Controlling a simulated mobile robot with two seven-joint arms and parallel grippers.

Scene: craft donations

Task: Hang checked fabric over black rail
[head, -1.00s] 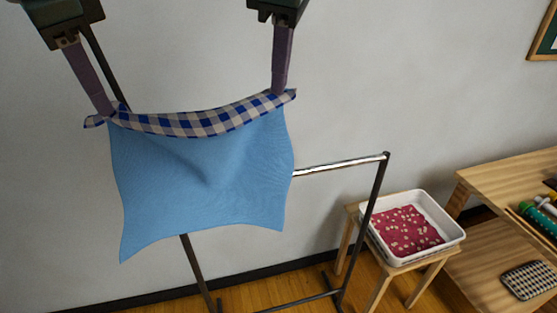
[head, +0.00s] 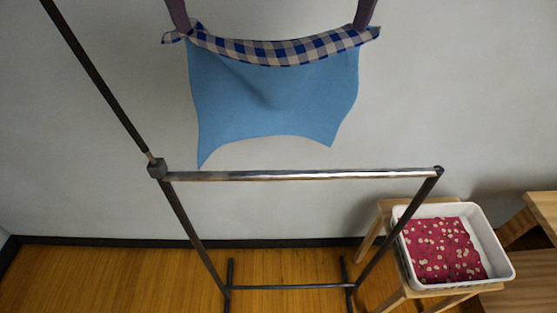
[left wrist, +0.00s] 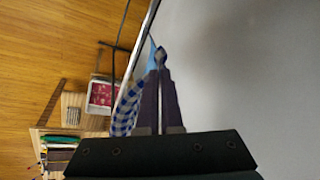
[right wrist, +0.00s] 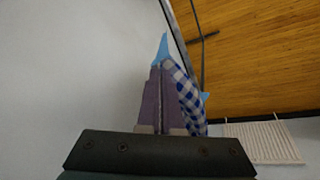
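The checked fabric (head: 280,90) hangs with its plain blue side facing me and its blue-and-white checked top edge folded over. My left gripper (head: 183,22) is shut on its upper left corner, and my right gripper (head: 363,18) is shut on its upper right corner. Both also show shut in the left wrist view (left wrist: 160,65) and right wrist view (right wrist: 158,75).
A taller dark post (head: 95,75) rises at the rail's left end. A white tray (head: 402,255) with pink spotted cloth (head: 440,250) stands on a wooden stool right of the rack. A wooden table (head: 543,210) is at the far right. The wall behind is bare.

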